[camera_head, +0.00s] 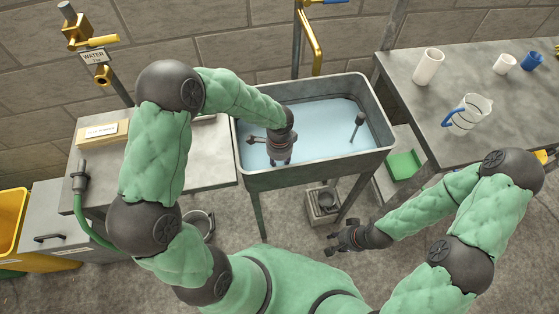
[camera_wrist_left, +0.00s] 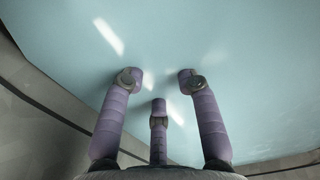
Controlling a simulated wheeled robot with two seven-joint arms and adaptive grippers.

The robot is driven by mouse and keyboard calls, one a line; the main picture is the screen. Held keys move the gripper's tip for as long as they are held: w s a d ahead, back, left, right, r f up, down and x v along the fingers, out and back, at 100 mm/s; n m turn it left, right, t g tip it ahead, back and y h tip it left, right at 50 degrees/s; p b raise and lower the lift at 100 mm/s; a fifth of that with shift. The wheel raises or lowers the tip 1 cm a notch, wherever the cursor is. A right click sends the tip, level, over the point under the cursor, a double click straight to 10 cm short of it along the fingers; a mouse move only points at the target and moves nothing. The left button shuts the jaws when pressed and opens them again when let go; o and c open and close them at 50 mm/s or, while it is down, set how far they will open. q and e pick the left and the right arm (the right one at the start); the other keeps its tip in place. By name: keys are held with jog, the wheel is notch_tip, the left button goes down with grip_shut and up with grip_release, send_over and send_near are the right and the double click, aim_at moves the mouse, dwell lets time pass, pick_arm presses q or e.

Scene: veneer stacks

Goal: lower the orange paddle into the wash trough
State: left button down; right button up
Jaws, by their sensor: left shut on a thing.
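The wash trough (camera_head: 385,150) is a grey metal basin holding pale blue water (camera_head: 325,115). My left gripper (camera_head: 279,160) is inside its outline, low over the water near the front left. A small dark reddish-brown part (camera_head: 256,141) sticks out to its left; I cannot tell what it belongs to. I cannot make out an orange paddle in either view. In the left wrist view the purple fingers (camera_wrist_left: 158,92) point at the water; what they hold does not show. My right gripper (camera_head: 345,238) is outside the trough, low at the front right; its opening is unclear.
A dark upright pipe (camera_head: 358,126) stands in the water at right. The right table (camera_head: 395,70) holds a white cylinder (camera_head: 428,66), a jug (camera_head: 467,113) and cups. A bench (camera_head: 215,155) adjoins the trough at left. A yellow tap pipe (camera_head: 311,40) rises behind.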

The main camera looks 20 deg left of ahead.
pick_arm(q)
jog(key=shift+f, duration=0.1)
jog(key=c, duration=0.8)
grip_release()
jog(key=shift+c, duration=0.2)
notch_tip(320, 180, up, 12)
